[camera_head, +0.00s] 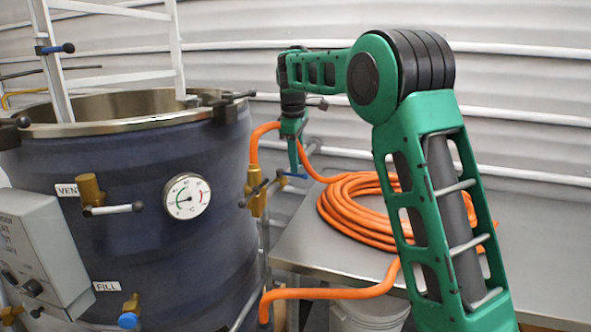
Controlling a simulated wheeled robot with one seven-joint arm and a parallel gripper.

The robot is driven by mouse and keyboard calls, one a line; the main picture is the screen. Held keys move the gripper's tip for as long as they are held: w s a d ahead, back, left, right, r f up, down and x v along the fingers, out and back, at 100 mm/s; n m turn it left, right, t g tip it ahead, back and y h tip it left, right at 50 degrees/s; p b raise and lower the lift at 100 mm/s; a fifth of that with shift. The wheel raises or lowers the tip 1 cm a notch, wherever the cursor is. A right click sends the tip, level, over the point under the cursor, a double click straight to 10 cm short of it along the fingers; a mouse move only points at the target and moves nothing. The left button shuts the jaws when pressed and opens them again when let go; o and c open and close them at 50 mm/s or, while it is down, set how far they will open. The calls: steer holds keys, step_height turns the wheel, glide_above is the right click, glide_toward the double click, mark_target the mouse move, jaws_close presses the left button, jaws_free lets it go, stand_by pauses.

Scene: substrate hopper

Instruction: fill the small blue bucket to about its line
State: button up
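No small blue bucket shows in the head view. The large dark blue tank (130,250) stands at the left, with an open metal rim. A brass valve (257,198) sits at its right side, where the orange hose joins. My gripper (297,168) hangs from my green arm just right of this valve, pointing down. A brass valve marked VENT (92,193) and a blue-knobbed valve marked FILL (129,318) are on the tank's front.
A coiled orange hose (345,208) lies on a grey metal table (325,255) behind my arm. A pale bucket (370,315) stands below the table's front edge. A ladder (178,50) rises at the tank. A dial gauge (186,196) and a control box (40,250) are on the tank.

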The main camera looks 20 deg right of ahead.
step_height(320, 180, up, 8)
steer(key=s, duration=0.1)
steer(key=shift+a+f, duration=0.15)
steer(key=shift+a, duration=0.3)
steer(key=shift+s+d, duration=0.1)
stand_by(0.4)
